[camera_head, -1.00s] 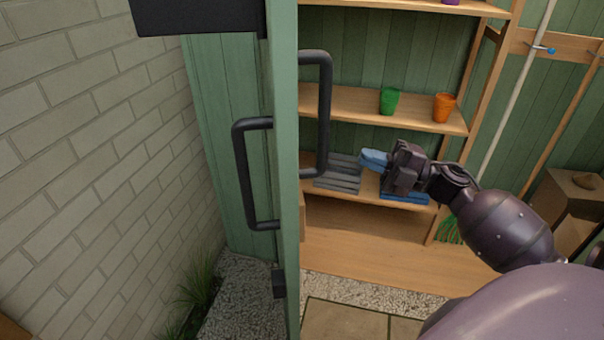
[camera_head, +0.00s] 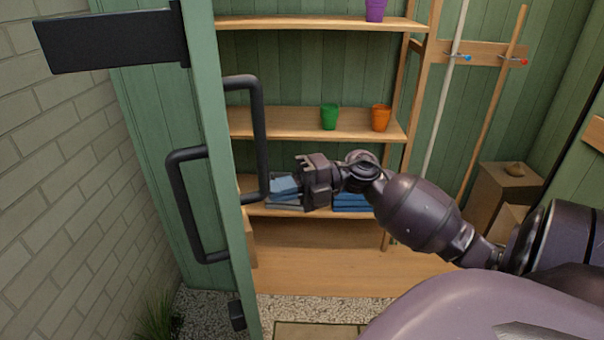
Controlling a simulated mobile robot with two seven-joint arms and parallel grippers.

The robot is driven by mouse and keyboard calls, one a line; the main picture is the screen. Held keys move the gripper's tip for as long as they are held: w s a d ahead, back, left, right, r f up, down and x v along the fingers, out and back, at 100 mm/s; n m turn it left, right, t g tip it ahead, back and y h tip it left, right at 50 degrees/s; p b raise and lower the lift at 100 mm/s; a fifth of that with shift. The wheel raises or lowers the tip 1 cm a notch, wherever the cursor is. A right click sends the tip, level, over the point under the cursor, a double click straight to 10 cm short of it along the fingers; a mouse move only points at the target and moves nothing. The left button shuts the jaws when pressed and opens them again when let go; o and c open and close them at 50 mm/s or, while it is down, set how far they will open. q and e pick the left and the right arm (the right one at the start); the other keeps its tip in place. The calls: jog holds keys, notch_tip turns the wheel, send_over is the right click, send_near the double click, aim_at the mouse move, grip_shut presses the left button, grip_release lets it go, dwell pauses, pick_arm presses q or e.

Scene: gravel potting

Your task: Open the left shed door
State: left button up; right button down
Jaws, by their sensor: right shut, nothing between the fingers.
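The left shed door (camera_head: 212,130) is green and stands swung open, seen nearly edge-on. It has a black bar handle (camera_head: 259,140) on its right face and another black handle (camera_head: 180,210) on its left face. My left gripper is not in view.
A wooden shelf unit (camera_head: 300,122) stands behind, with a green pot (camera_head: 329,117), an orange pot (camera_head: 381,118) and a purple pot (camera_head: 375,10). A brick wall (camera_head: 50,190) is left of the door. Long-handled tools hang at right.

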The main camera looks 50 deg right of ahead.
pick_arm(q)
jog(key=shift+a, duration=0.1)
pick_arm(e)
jog(key=shift+x, duration=2.9)
pick_arm(q)
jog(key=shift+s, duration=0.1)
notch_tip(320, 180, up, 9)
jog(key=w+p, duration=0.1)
jog(key=p, duration=0.7)
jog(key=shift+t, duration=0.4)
pick_arm(e)
jog(key=w+a+t, duration=0.1)
jog(key=w+a, duration=0.4)
jog(key=a, duration=0.4)
jog(key=w+a+m+t+h, duration=0.1)
jog(key=w+a, duration=0.5)
jog(key=a, duration=0.3)
jog(key=shift+m, duration=0.3)
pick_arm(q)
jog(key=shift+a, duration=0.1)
pick_arm(e)
jog(key=shift+w+d, duration=0.1)
